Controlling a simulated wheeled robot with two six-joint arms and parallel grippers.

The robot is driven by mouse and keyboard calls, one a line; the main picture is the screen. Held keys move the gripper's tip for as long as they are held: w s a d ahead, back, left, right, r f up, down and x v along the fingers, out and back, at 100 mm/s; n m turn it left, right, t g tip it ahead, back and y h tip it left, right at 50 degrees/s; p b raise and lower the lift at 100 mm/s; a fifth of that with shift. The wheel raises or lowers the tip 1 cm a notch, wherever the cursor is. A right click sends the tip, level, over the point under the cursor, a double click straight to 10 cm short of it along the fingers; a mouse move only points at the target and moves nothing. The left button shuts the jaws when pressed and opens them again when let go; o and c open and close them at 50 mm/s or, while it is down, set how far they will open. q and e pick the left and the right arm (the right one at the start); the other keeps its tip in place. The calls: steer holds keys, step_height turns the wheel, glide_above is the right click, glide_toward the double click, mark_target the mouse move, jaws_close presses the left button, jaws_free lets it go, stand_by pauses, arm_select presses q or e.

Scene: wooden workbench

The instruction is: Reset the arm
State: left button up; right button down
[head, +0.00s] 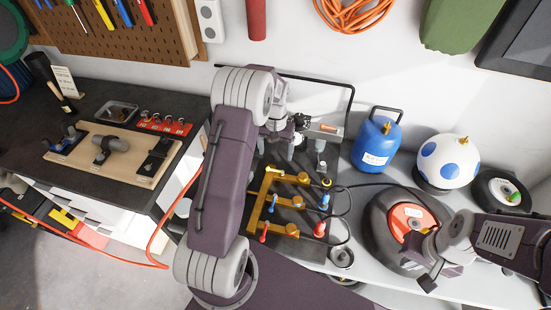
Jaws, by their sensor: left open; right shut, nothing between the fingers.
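My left gripper (305,154) is at the centre, above the far end of a dark mat (318,250). Its fingers are apart and no object shows between them. My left arm's large purple link fills the picture left of centre and hides part of the bench. My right gripper (428,276) is at the lower right, in front of a round dark and orange hose reel or wheel (380,225). It is shut and holds nothing.
A brass manifold (263,203) with red and blue valves lies on the mat near my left gripper. A blue tank (374,147) and a blue-spotted white tank (447,160) stand behind. A wooden board (88,168) with tools is on the left bench.

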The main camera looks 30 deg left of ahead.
stand_by(0.4)
arm_select(q)
steer(key=s+d+r+m+t, duration=0.1)
steer(key=s+d+r+m, duration=0.1)
steer(key=s+d+r, duration=0.55)
steer(key=s+d+f, duration=0.3)
steer(key=s, duration=0.8)
steer(key=shift+s+f+b, duration=0.15)
steer(key=shift+s+b, duration=0.15)
